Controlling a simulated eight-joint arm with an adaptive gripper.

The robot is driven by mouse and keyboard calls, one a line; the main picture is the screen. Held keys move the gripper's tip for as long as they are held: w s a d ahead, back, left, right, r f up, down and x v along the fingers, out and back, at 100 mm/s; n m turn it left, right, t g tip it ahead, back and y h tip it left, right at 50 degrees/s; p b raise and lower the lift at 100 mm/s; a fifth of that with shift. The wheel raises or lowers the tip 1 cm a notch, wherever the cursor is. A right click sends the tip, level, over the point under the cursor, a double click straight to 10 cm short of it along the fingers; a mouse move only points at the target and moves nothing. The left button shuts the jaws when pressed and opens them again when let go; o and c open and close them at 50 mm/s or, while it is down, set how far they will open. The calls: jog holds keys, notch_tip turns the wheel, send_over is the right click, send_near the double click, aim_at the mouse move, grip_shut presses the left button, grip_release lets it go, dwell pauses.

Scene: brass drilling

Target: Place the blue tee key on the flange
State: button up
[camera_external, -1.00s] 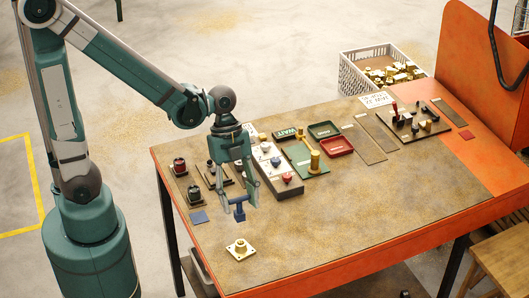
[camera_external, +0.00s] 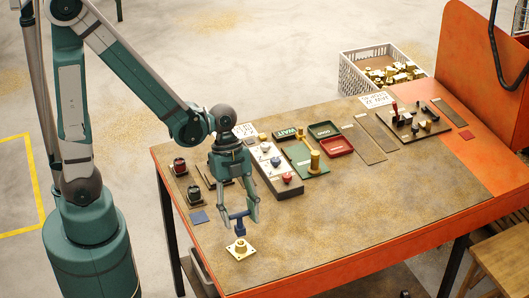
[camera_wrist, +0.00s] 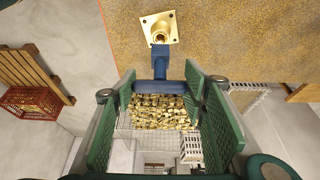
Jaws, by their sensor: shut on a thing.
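The blue tee key (camera_external: 240,221) hangs upright from my gripper (camera_external: 238,215), its crossbar at the top and its stem pointing down. My gripper is shut on the crossbar. The brass flange (camera_external: 240,249) has a square base and a raised round hub, and sits on the near part of the table. The key's lower end is just above or at the hub; I cannot tell whether they touch. In the wrist view the blue tee key (camera_wrist: 158,85) is between the green fingers (camera_wrist: 156,92), with its stem end close to the flange (camera_wrist: 159,28).
A white panel with colored knobs (camera_external: 288,187) and a green plate with a brass post (camera_external: 314,162) stand behind the gripper. Red and green trays (camera_external: 337,147) lie farther back. The table right of the flange is clear.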

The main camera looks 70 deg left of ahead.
aim_at(240, 226)
jog(key=shift+f, duration=0.1)
dwell(0.3)
jog(key=shift+f, duration=1.85)
jog(key=shift+f+b, duration=0.15)
jog(key=shift+b, duration=0.3)
jog(key=o, duration=1.1)
jog(key=shift+r, duration=0.2)
jog(key=shift+p+v, duration=0.95)
jog(key=shift+v, duration=5)
